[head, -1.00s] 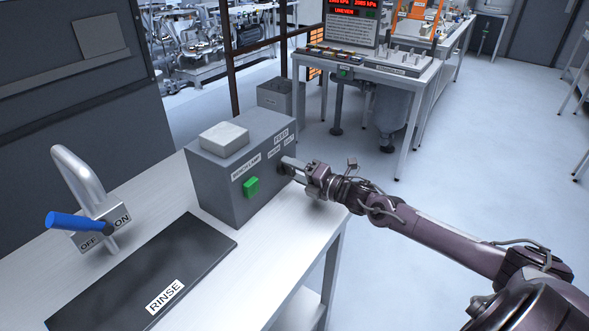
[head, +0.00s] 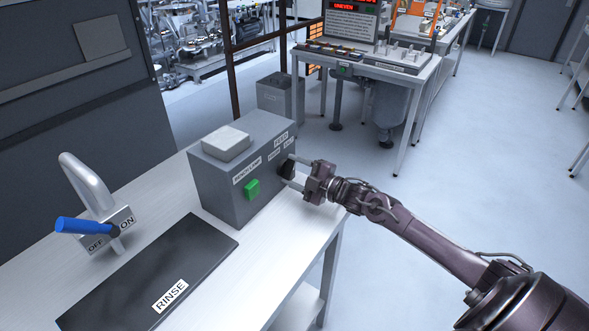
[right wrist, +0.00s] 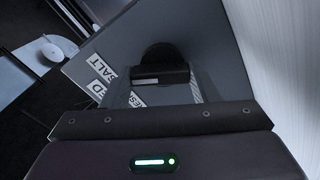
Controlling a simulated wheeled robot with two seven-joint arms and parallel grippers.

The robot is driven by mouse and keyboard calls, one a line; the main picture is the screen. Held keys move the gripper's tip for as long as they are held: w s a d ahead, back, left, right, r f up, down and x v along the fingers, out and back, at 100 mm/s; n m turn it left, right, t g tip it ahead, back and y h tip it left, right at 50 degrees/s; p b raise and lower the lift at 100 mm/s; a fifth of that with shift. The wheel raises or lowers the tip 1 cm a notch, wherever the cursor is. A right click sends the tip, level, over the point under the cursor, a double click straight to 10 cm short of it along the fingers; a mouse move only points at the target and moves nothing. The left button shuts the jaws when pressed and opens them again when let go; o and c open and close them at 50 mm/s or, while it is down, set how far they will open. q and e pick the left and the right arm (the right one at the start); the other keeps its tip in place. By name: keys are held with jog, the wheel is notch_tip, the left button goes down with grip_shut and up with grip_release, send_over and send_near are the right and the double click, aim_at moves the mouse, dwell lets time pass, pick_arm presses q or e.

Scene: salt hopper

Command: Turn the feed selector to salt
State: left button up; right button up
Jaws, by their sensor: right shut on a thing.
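The feed selector is a dark round knob (head: 286,169) on the right-hand face of a grey box (head: 242,172) on the bench. My right gripper (head: 291,173) is shut on it, one finger above the other. In the right wrist view the knob (right wrist: 158,54) shows a raised bar with a pale line. A SALT label (right wrist: 113,62) lies to its left in that view, and a second label (right wrist: 137,98) is partly hidden. Which label the selector points at I cannot tell. My left gripper is out of view.
A green button (head: 252,189) sits on the same face of the box. A blue-handled tap (head: 85,226) and a dark RINSE mat (head: 150,268) are to the left on the bench.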

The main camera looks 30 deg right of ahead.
jog(key=shift+m, duration=0.6)
jog(key=o, duration=1)
jog(key=shift+f, duration=0.1)
jog(key=shift+s, duration=0.1)
jog(key=shift+v, duration=3.8)
jog(key=shift+d, duration=0.1)
